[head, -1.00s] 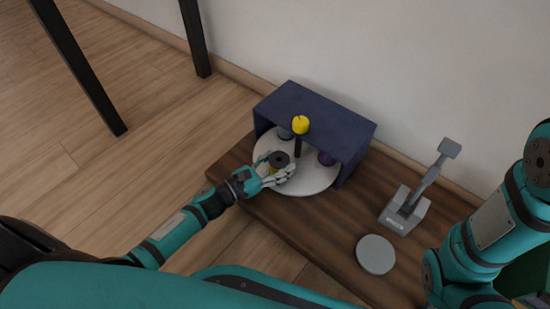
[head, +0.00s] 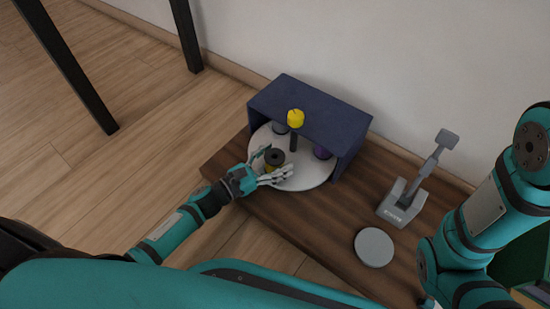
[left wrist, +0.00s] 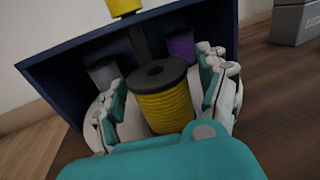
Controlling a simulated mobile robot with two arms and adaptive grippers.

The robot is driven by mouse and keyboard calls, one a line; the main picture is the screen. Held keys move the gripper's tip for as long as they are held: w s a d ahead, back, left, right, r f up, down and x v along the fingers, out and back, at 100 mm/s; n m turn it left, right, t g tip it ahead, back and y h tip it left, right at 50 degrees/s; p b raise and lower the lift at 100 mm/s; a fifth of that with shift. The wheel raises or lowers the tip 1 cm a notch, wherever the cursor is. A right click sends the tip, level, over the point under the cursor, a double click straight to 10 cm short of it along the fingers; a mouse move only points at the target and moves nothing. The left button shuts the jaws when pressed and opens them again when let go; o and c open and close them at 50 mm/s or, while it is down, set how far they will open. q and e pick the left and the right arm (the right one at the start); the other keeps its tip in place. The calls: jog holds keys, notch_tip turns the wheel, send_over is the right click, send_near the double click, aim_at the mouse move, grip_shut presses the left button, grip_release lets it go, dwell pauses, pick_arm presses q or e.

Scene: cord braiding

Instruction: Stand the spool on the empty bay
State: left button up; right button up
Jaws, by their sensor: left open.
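The spool (head: 274,158) has a dark top flange and yellow cord. It stands upright on the front of the round white turntable (head: 313,180). In the left wrist view the yellow spool (left wrist: 162,105) stands between the spread fingers, with a visible gap at the fingers. My left gripper (head: 271,166) is open around it. A grey spool (left wrist: 103,73) and a purple spool (left wrist: 181,46) stand farther back on the turntable, under the navy cover; the purple one also shows in the head view (head: 322,152).
The navy cover (head: 312,108) stands over the back of the turntable. A dark post with a yellow knob (head: 295,118) rises at the centre. A grey lever device (head: 405,195) and a grey disc (head: 374,247) are to the right on the wooden board (head: 330,220).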

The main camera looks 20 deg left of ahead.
pick_arm(q)
jog(key=p+v, duration=0.4)
jog(key=v, duration=0.7)
jog(key=shift+r, duration=0.1)
jog(key=shift+s+a, duration=0.3)
jog(key=shift+s, duration=0.05)
